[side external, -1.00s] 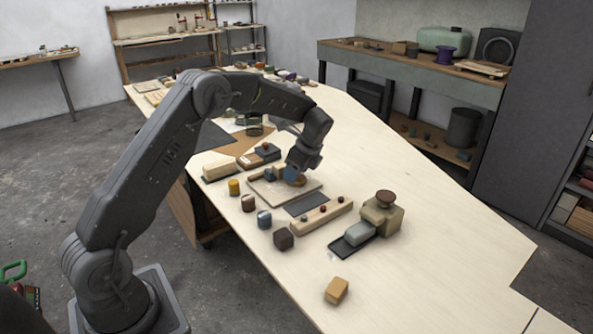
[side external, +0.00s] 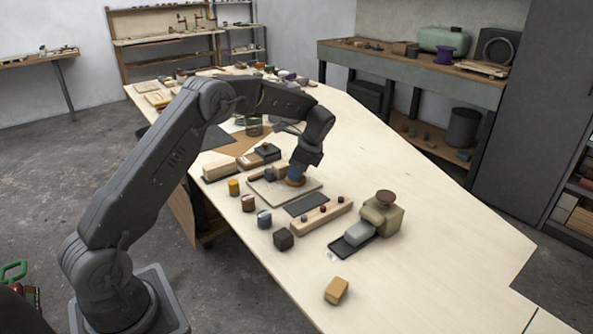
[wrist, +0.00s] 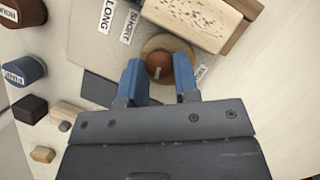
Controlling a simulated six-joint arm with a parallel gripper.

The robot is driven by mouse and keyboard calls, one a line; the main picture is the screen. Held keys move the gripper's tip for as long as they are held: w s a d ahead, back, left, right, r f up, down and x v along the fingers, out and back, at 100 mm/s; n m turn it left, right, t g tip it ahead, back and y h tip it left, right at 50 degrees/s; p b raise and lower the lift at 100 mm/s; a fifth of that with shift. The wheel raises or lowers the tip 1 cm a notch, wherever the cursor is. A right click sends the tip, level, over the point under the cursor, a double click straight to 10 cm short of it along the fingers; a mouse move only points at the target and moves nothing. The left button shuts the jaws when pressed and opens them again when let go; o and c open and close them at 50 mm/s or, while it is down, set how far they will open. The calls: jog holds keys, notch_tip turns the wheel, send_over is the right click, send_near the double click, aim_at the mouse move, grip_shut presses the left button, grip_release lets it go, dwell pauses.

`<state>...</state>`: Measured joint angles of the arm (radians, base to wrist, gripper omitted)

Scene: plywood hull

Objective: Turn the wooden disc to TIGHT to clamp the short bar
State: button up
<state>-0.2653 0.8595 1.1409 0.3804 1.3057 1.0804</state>
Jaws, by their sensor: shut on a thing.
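The wooden disc (wrist: 152,45) lies on a pale board (wrist: 88,52), with a rounded brown knob (wrist: 160,68) at its middle. The disc also shows under my gripper in the side view (side external: 295,183). My gripper (wrist: 159,76) has its blue fingers on both sides of the knob and is shut on it. Labels LONG (wrist: 107,15) and SHORT (wrist: 130,27) stand left of the disc; a partly covered label (wrist: 200,74) is at its right, hard to read. A speckled wooden block (wrist: 190,16) lies beside the disc. I cannot tell which piece is the short bar.
Several small coloured blocks, including a yellow one (side external: 234,187) and a dark one (side external: 283,239), stand along the table's near side. A wooden rail with knobs (side external: 323,214) and a box with a round brown top (side external: 384,213) stand to the right. The table's right side (side external: 450,255) is clear.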

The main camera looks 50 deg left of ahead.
dwell(0.3)
jog(key=o, duration=0.9)
jog(key=shift+o, duration=0.2)
